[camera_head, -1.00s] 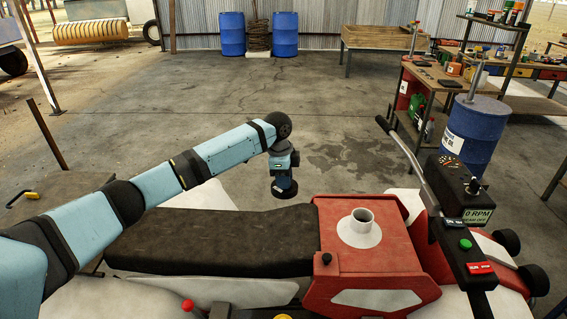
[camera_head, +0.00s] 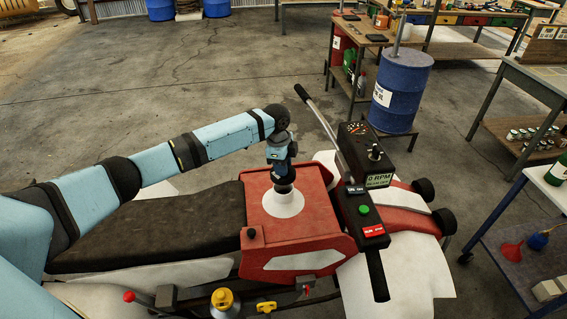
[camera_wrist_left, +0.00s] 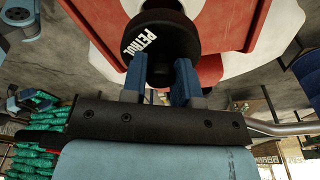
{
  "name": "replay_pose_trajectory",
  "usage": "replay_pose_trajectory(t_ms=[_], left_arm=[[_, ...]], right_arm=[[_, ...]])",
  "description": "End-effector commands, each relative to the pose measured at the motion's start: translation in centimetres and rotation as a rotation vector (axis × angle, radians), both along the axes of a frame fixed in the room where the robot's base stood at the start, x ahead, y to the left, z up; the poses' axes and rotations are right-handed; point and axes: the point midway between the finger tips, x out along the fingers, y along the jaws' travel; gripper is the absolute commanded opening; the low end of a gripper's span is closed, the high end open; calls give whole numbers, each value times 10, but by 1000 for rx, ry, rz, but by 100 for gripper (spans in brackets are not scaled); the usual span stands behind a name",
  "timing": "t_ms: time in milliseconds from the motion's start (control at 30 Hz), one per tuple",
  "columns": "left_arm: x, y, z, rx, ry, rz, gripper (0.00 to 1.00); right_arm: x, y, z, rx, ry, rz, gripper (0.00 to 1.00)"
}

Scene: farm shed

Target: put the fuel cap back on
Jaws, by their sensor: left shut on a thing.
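The black fuel cap (camera_wrist_left: 158,38), lettered "PETROL", sits between the blue fingers of my left gripper (camera_wrist_left: 160,80) in the left wrist view. The gripper is shut on it. In the head view my left gripper (camera_head: 282,170) points down over the red fuel tank (camera_head: 318,215), with the dark cap (camera_head: 284,187) at its tip. The white filler neck (camera_head: 284,205) stands on the tank top directly below the cap, its opening hidden by the cap. I cannot tell whether cap and neck touch. My right gripper is not in view.
A black seat (camera_head: 150,228) adjoins the tank on the left. The control panel (camera_head: 360,210) and a lever (camera_head: 325,125) rise just right of the tank. A blue drum (camera_head: 402,85) and workbenches stand beyond. The concrete floor behind is largely clear.

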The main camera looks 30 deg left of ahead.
Motion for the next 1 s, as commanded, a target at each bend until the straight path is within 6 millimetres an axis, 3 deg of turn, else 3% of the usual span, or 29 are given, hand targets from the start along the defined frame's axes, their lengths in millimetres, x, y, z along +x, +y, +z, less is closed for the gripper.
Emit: replay_pose_trajectory(t_ms=[367, 633, 1000], left_arm=[[0, 0, -39, 0, -1, -1, 0], [0, -1, -53, 0, 0, -1, 0], [0, 0, -55, 0, 0, 0, 0]], right_arm=[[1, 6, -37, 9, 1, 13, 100], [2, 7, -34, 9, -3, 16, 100], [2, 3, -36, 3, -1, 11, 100]])
